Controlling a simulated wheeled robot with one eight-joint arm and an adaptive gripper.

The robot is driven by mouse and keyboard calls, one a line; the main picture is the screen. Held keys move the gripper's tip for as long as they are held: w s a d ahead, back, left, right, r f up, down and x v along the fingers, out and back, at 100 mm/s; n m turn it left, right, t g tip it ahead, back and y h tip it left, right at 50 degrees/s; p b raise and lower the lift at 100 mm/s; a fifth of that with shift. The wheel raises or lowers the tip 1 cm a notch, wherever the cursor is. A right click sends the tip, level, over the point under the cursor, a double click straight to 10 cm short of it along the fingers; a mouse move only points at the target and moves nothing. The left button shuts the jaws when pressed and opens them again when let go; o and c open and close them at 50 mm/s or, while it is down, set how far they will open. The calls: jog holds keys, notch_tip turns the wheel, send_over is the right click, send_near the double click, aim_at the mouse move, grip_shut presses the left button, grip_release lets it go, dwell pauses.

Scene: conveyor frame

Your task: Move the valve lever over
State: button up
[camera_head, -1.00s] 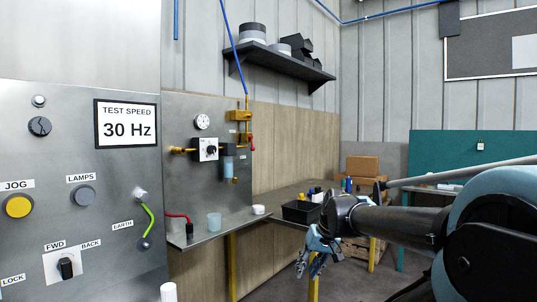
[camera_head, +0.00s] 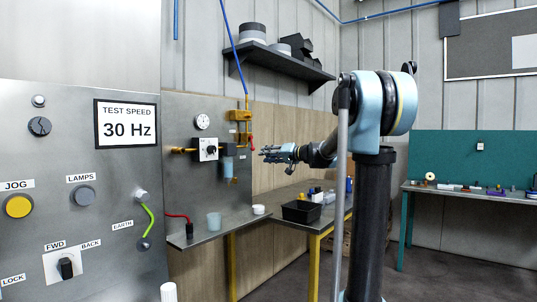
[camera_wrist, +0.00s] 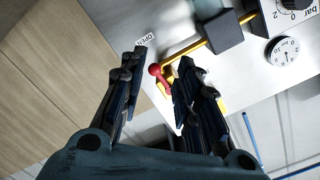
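The valve lever is small and red with a round knob (camera_wrist: 154,70); in the wrist view it shows between my fingertips, beside a yellow brass pipe (camera_wrist: 187,50). In the head view the red lever (camera_head: 252,142) is tiny, at the right edge of the metal panel. My gripper (camera_head: 263,153) points left at the panel, just right of and slightly below the lever. In the wrist view my gripper (camera_wrist: 160,60) is open, with a finger on each side of the lever. I cannot tell whether either finger touches it.
An OPEN label (camera_wrist: 146,39) is close to the lever. A round gauge (camera_head: 202,121) and a regulator block (camera_head: 207,149) are on the panel.

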aim_at(252, 144)
jog(key=w+a+r, duration=0.2)
jog(key=w+a, duration=0.4)
jog(key=w, duration=0.2)
jog(key=shift+t, duration=0.3)
jog(key=shift+d, duration=0.1)
jog(key=shift+c, duration=0.2)
jog(key=o, duration=0.9)
jog(key=shift+w+f, duration=0.1)
jog(key=shift+f, duration=0.05)
